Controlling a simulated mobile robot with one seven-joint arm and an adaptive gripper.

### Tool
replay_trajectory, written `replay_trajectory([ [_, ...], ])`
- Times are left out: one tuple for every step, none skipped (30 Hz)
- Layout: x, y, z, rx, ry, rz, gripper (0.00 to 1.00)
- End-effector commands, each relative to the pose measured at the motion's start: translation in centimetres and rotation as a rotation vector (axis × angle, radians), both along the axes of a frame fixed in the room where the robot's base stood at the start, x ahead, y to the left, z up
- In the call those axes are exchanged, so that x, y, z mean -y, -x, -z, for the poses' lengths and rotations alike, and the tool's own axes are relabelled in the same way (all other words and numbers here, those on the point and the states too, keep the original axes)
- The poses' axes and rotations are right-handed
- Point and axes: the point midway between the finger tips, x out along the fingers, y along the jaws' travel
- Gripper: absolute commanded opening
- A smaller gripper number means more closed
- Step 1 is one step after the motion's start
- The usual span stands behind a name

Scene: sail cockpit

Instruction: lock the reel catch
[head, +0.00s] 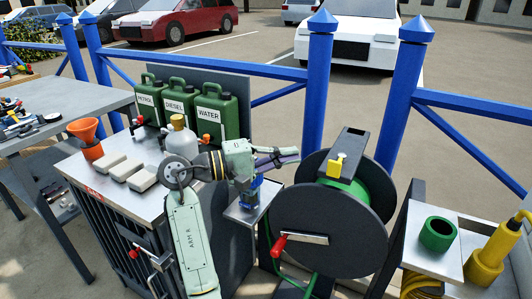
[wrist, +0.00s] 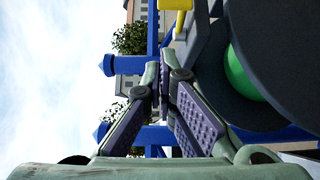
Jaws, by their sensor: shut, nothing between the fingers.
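The hose reel (head: 322,205) is a pair of large dark discs with green hose wound between them. A dark bar (head: 349,150) crosses its top and carries a small yellow catch (head: 337,163) with a raised tab. Whether the catch is locked, I cannot tell. My gripper (head: 296,156) is shut and empty, just left of the reel's top and apart from the catch. In the wrist view its purple-padded fingers (wrist: 164,75) come together, with the yellow catch (wrist: 178,5) cut off at the top edge and the reel (wrist: 268,50) at the right.
A red-handled crank (head: 300,239) sticks out from the reel's front disc. Green cans (head: 213,117) and a white bottle (head: 180,140) stand on the cabinet at left. A blue fence (head: 320,90) runs behind. A side table (head: 430,262) with a green ring stands at right.

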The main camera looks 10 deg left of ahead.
Motion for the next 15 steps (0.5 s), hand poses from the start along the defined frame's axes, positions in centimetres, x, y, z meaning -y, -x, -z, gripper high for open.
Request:
replay_trajectory([
  [1.0,-0.4,-0.2,-0.002,-0.001,0.003,0.00],
  [1.5,-0.7,-0.2,-0.001,0.000,0.003,0.00],
  [2.1,-0.6,-0.2,0.000,-0.001,0.002,0.00],
  [2.6,-0.4,-0.2,0.000,-0.001,0.001,0.00],
  [3.0,-0.2,-0.1,0.000,-0.001,0.000,0.00],
  [3.6,-0.1,-0.2,0.001,0.000,0.000,0.00],
  [3.9,0.0,-0.1,0.000,-0.001,0.001,0.00],
  [4.2,0.1,-0.1,0.000,-0.001,0.001,0.00],
  [4.5,0.3,-0.1,0.000,-0.001,0.001,0.00],
  [4.7,0.3,-0.1,0.000,-0.001,0.000,0.00],
  [4.9,0.4,-0.1,0.001,0.000,0.000,0.00],
  [5.0,0.4,0.0,0.000,0.000,0.000,0.00],
  [5.1,0.4,0.0,0.000,0.000,-0.001,0.00],
  [5.2,0.5,0.0,0.000,0.000,-0.001,0.00],
  [5.2,0.5,0.0,0.000,0.000,-0.001,0.00],
])
